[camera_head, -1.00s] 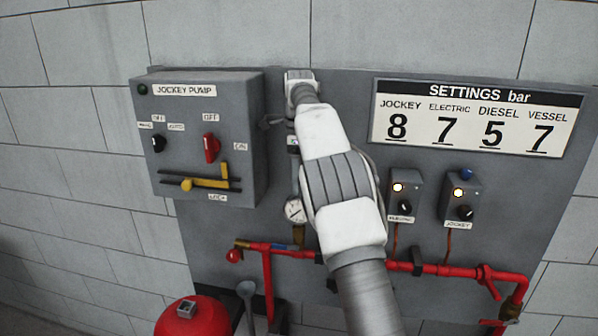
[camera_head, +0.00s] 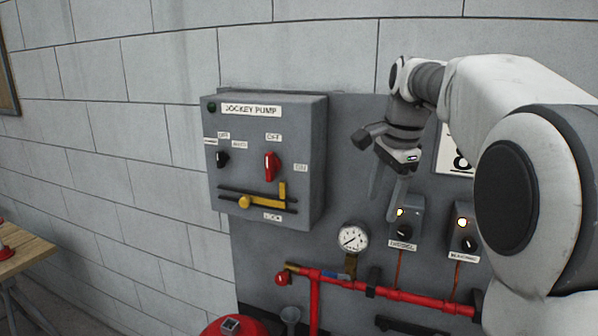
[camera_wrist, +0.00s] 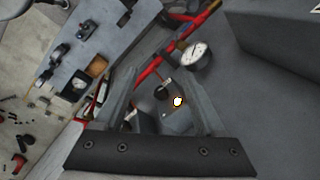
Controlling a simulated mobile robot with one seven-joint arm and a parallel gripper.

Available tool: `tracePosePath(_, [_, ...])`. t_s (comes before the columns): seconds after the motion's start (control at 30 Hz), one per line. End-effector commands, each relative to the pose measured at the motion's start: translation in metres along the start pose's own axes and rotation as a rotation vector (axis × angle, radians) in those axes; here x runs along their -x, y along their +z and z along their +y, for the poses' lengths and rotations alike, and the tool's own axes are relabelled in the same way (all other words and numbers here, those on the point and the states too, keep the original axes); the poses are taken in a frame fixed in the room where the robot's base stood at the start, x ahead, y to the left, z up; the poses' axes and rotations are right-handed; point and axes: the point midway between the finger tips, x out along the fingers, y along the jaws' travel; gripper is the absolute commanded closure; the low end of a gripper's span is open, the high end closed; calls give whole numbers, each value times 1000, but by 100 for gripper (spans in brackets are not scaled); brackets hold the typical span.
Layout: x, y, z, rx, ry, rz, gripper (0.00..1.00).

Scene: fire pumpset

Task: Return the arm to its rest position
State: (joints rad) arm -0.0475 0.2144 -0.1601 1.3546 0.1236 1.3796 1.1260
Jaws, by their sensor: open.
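My arm (camera_head: 520,90) comes in from the right of the head view and bends over at the top. My gripper (camera_head: 383,203) hangs from its end with the fingers pointing down, in front of the grey panel (camera_head: 350,120). A small box with a glowing lamp (camera_wrist: 178,101) shows beyond the fingers.
The jockey pump box (camera_head: 300,180) juts out left of my gripper. A pressure gauge (camera_head: 353,238) and red pipes (camera_head: 400,296) are below. Small switch boxes (camera_head: 406,222) stand close to the fingers. My arm covers most of the settings sign (camera_head: 452,155). A wooden table (camera_head: 22,254) stands at left.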

Motion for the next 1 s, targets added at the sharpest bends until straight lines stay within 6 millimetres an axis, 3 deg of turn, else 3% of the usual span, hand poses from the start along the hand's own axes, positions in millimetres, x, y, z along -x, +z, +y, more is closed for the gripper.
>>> tracePosePath(0.17, [6, 22, 53, 233, -56, 21, 28])
tracePosePath(0.37, [-1, 47, 112, 507, -103, 69, 28])
tracePosePath(0.7, [-46, 89, 216, 981, -137, 199, 28])
tracePosePath(0.83, [-67, 99, 247, 1124, -133, 247, 28])
tracePosePath(1.0, [-83, 105, 267, 1231, -125, 285, 28])
